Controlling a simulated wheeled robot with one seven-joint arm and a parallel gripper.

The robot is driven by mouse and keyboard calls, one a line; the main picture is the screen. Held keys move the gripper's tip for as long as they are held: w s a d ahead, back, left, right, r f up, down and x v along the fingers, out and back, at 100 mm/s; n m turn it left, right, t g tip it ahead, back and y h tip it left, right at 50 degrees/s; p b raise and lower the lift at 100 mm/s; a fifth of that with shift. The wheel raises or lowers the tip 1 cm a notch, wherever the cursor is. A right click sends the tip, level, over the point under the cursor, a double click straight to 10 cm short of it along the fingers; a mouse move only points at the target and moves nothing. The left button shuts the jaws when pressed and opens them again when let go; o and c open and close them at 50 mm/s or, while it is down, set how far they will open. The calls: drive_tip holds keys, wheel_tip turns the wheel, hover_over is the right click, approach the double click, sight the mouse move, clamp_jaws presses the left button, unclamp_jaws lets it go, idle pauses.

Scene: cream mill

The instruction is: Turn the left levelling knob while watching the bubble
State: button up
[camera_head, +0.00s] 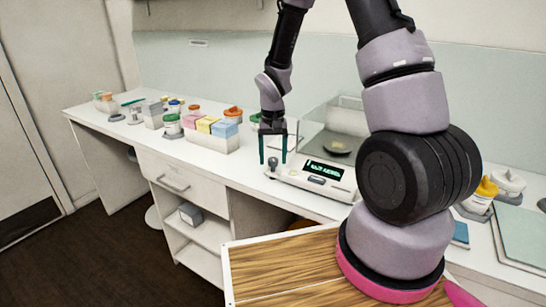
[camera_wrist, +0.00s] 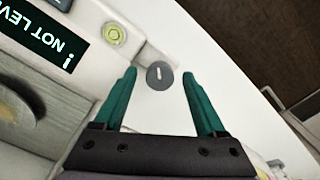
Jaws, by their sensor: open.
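The left levelling knob (camera_wrist: 160,75) is a round grey disc with a short white mark. In the wrist view it lies between and just beyond the fingertips of my gripper (camera_wrist: 158,72), which is open with green fingers either side and apart from it. The bubble level (camera_wrist: 115,35) is a yellow-green disc on the balance body beside the knob; its bubble is too small to place surely. In the head view my gripper (camera_head: 273,160) is at the left front corner of the white balance (camera_head: 318,184), around the knob (camera_head: 273,163).
The balance has a clear glass draft shield (camera_head: 330,125) with a dark pan inside. Pink, yellow and blue boxes (camera_head: 208,128) and several lidded jars stand left on the white counter. Jars with yellow (camera_head: 487,188) and white lids stand right. A wooden surface (camera_head: 285,265) is in front.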

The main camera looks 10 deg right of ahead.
sight(273, 159)
clamp_jaws()
drive_tip(key=shift+n, duration=1.7)
unclamp_jaws()
drive_tip(key=shift+r, duration=0.1)
wheel_tip(273, 159, up, 11)
drive_tip(key=shift+f, duration=0.2)
